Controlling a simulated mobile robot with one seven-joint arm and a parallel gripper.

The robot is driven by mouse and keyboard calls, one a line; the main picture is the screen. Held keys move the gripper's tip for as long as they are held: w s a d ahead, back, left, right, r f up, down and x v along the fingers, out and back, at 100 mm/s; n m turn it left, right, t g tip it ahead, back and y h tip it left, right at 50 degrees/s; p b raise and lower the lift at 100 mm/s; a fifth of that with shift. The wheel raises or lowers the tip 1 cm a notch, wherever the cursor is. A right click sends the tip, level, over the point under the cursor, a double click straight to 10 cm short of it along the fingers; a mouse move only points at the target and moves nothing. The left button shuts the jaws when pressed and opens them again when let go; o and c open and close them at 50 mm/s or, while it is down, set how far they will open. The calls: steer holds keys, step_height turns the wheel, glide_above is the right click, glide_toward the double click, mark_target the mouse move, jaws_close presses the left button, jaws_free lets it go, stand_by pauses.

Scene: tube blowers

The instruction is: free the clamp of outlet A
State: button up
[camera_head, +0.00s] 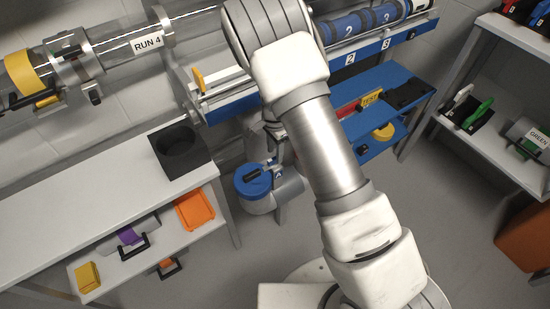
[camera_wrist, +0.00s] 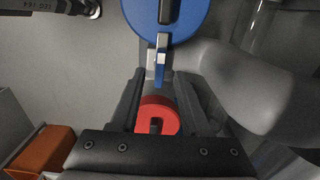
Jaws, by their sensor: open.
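A round blue lid (camera_head: 253,180) with a dark handle closes a grey pipe end (camera_head: 287,188) below the blue bench. No letter A is readable on it. The lid (camera_wrist: 140,18) also shows at the top of the wrist view. A metal clasp with a blue lever (camera_wrist: 160,68) sits at its lower edge. My gripper (camera_wrist: 162,78) is open, its two dark fingers on either side of the lever. I cannot tell whether they touch it. A red round part (camera_wrist: 157,116) with a dark centre shows between the fingers, nearer the palm. In the head view my arm mostly hides the gripper.
A grey curved pipe (camera_wrist: 245,85) lies close to the right finger. A white table (camera_head: 80,205) with a black cup holder (camera_head: 181,150) stands at left. The blue bench (camera_head: 390,85) is behind my arm, shelves (camera_head: 505,150) at right. Open floor lies between.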

steer(key=shift+f, duration=1.1)
jaws_close()
